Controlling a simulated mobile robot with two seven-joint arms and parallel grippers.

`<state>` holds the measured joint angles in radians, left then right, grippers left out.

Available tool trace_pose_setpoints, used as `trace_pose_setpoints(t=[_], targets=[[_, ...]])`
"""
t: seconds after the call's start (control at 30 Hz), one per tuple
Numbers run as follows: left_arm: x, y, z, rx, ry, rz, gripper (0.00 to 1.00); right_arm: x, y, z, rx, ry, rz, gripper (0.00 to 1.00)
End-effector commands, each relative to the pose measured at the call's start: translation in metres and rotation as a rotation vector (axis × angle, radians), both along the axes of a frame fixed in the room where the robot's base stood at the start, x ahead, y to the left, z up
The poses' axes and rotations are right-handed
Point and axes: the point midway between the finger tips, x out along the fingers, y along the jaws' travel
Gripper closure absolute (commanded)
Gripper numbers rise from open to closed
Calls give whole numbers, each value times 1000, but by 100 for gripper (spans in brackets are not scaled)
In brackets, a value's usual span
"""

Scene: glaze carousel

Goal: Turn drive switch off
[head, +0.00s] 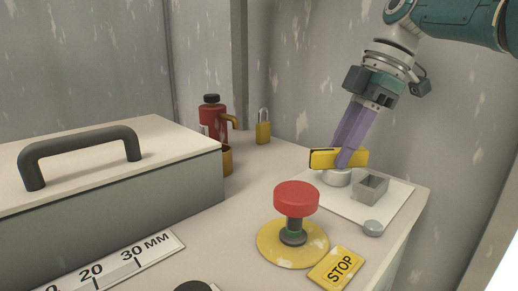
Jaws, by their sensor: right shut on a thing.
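The drive switch appears to be the yellow bar handle (323,159) on a short pale round base (336,178), at the right in the head view. The base sits on a white plate (388,213). The handle lies roughly level, running left to right in the picture. My right gripper (346,160) reaches down from the upper right with purple fingers and is shut on the yellow handle. The fingers hide the middle of the handle. I see no on or off marking near it. My left gripper is not in view.
A red mushroom button (296,198) stands on a yellow disc in front, beside a yellow STOP label (338,268). A grey square socket (370,187) and a small grey knob (373,228) are near the switch. A grey box (110,190) with a dark handle fills the left. A red bottle (212,118) and a padlock (263,132) stand behind.

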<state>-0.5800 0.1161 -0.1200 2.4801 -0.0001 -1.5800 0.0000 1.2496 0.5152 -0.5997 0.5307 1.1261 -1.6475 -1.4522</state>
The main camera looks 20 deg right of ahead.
Motion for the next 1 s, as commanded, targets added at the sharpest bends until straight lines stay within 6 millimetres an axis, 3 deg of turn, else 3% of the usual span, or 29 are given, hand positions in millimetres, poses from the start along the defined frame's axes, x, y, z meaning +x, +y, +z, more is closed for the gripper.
trace_pose_setpoints(t=[0.4, 0.43, 0.67, 1.0], targets=[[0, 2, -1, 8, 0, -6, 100, 0, 0, 0, -2, 1, 8, 100], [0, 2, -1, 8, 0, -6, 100, 0, 0, 0, -2, 1, 8, 68], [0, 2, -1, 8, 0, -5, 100, 0, 0, 0, -2, 0, 6, 42], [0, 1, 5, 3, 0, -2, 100, 1, 1, 5, -1, 0, 6, 40]])
